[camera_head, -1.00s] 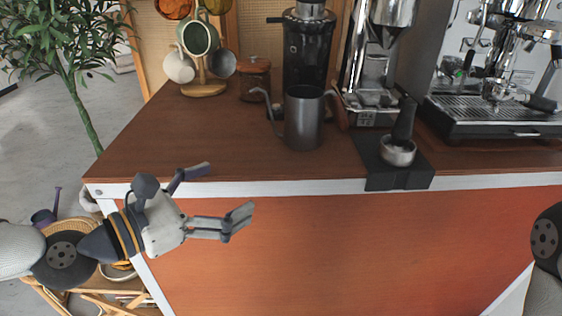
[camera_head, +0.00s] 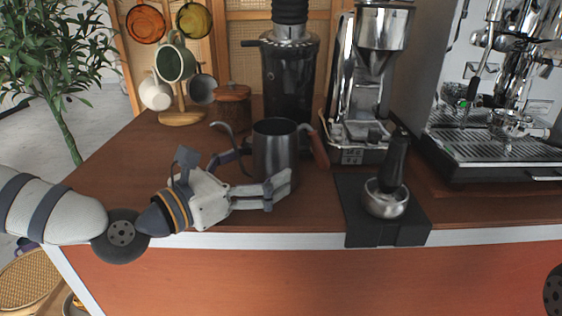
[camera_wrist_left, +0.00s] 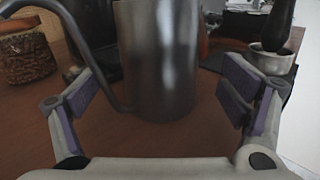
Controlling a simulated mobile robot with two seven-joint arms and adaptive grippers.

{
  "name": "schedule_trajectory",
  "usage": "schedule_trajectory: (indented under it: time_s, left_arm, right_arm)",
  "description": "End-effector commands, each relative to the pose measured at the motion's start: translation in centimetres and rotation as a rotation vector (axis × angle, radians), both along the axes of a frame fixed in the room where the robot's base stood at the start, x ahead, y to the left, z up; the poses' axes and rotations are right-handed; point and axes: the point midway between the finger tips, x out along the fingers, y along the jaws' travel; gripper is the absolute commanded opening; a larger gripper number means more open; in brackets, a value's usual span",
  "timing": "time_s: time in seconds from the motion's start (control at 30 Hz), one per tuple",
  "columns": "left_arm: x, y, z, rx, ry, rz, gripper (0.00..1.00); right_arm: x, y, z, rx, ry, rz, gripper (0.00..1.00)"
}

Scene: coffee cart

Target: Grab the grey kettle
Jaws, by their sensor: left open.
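The grey kettle (camera_head: 275,142) stands upright on the wooden counter, with its thin curved spout on the left and a brown handle on the right. My left gripper (camera_head: 262,172) is open at the near side of the kettle, and its near finger covers the lower front of the body. In the left wrist view the kettle (camera_wrist_left: 160,60) stands straight ahead between the spread fingers, with visible gaps on both sides. The spout passes close to the left finger there. My right gripper is out of view.
A black grinder (camera_head: 290,75) stands right behind the kettle. A wooden-lidded jar (camera_head: 233,100) and a mug tree (camera_head: 182,118) stand behind left. The counter's front left is clear.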

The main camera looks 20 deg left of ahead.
Motion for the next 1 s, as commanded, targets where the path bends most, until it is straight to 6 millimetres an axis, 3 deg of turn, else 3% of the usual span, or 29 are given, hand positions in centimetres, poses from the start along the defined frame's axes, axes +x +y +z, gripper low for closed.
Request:
schedule_trajectory:
  time_s: [0.2, 0.43, 0.73, 1.0]
  left_arm:
    - [3.0, -1.8, -0.1, 0.002, 0.001, -0.002, 0.91]
    - [3.2, -1.8, 0.0, -0.001, 0.000, 0.000, 0.91]
    - [3.2, -1.8, 0.0, 0.000, 0.001, 0.000, 0.24]
    - [3.2, -1.8, 0.2, 0.000, -0.002, 0.001, 0.24]
  right_arm:
    - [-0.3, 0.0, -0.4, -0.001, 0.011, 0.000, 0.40]
    - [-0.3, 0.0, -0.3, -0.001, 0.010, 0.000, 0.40]
    - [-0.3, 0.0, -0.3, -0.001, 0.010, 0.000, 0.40]
    - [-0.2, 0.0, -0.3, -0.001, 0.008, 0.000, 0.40]
